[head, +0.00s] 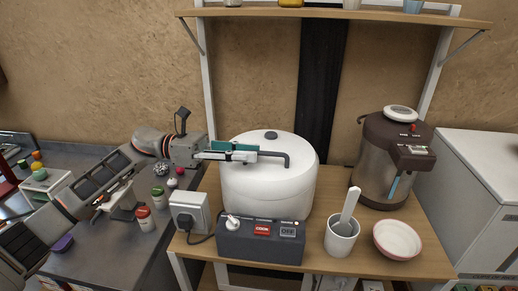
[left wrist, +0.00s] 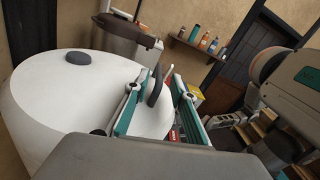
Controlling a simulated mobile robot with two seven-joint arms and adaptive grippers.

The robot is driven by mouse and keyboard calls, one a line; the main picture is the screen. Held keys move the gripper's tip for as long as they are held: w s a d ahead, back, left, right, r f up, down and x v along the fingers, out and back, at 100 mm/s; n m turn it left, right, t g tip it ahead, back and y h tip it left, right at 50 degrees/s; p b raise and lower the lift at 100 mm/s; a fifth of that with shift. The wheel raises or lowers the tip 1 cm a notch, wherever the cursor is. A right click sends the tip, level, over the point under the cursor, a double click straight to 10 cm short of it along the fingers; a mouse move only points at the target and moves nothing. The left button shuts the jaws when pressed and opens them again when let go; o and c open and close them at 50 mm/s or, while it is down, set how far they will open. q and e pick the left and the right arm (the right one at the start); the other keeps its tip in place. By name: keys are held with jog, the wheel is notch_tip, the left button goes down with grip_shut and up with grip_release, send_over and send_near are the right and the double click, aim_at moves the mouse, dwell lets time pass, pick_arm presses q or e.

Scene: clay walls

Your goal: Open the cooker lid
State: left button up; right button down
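The cooker (head: 268,190) is a white round drum on the wooden table, with its white lid (head: 250,142) down. The lid has a dark knob (head: 271,135) on top and a dark bent handle (head: 275,155) at its front. My left gripper (head: 256,152) reaches in from the left at the handle's left end. In the left wrist view its two teal fingers (left wrist: 157,98) are apart, with the dark handle (left wrist: 155,86) showing between them. I cannot tell whether either finger touches it. My right gripper is not in view.
A control box (head: 260,240) with a red button stands before the cooker. A grey cup (head: 341,241) with a utensil and a bowl (head: 397,241) are at front right. A brown dispenser (head: 392,160) stands behind them. A shelf (head: 340,15) hangs above.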

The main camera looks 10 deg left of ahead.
aim_at(259, 153)
pick_arm(q)
jog(key=shift+d+p, duration=0.3)
jog(key=shift+d, duration=1.3)
jog(key=shift+f, duration=0.1)
jog(key=shift+c, duration=0.4)
grip_shut()
jog(key=shift+w, duration=0.1)
